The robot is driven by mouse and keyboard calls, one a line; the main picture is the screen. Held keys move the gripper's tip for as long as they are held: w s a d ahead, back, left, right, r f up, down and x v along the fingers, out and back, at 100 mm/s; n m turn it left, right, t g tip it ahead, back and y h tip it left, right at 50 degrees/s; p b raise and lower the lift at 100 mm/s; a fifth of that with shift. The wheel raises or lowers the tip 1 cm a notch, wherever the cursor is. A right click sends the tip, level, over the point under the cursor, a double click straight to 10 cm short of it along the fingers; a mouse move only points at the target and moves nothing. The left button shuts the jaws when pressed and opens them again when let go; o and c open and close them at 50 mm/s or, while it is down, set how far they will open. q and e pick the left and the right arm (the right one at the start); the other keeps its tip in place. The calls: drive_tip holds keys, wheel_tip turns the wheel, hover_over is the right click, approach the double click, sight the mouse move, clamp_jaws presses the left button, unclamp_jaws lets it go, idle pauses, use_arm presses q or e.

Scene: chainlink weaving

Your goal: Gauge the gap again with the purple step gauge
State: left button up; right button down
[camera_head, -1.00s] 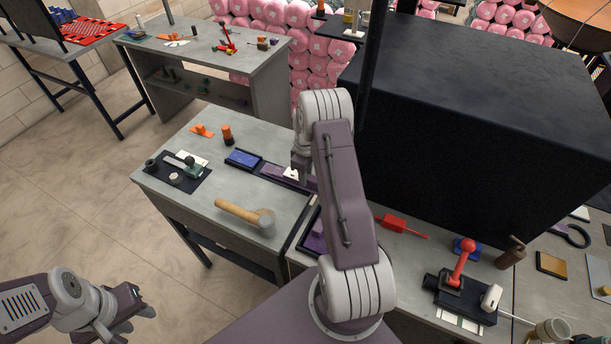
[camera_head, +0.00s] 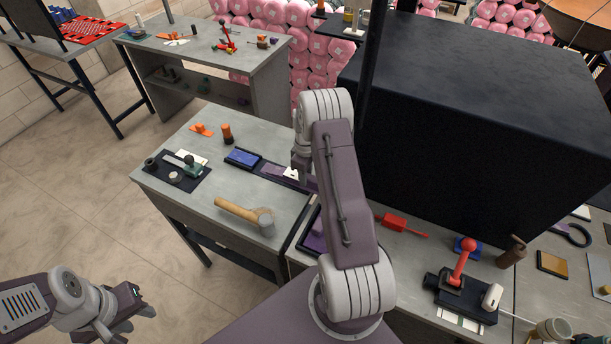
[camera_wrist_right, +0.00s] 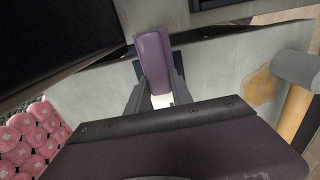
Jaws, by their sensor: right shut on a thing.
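The purple step gauge (camera_wrist_right: 153,60) is between the fingers of my right gripper (camera_wrist_right: 157,92) in the right wrist view, and the gripper is shut on it. A white patch shows between the fingers, beside the gauge. Beneath is a dark strip-like tray, which the head view shows on the grey table (camera_head: 262,183). I cannot tell whether the gauge touches the tray. My left gripper (camera_head: 132,318) is open and empty, over the floor at the lower left.
A wooden mallet (camera_head: 240,213) lies near the table's front edge. A blue block in a dark tray (camera_head: 243,159) and orange pieces (camera_head: 227,134) stand behind it. A large black box (camera_head: 480,125) blocks the right. A red tool (camera_head: 393,222) lies before the box.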

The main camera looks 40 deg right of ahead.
sight(292, 172)
drive_tip(key=shift+w+a, duration=0.15)
drive_tip(key=shift+w, duration=0.1)
drive_tip(key=shift+w+a, duration=0.4)
drive_tip(key=shift+w, duration=0.35)
drive_tip(key=shift+w+a, duration=0.1)
drive_tip(key=shift+w, duration=0.2)
drive_tip(key=shift+w+a+b, duration=0.3)
drive_tip(key=shift+w+a, duration=0.05)
drive_tip(key=shift+w, duration=0.25)
drive_tip(key=shift+w+a, duration=0.1)
drive_tip(key=shift+w, duration=0.1)
idle(0.3)
drive_tip(key=shift+w+a, duration=0.2)
drive_tip(key=shift+w, duration=0.15)
drive_tip(key=shift+s+d, duration=0.1)
idle(0.8)
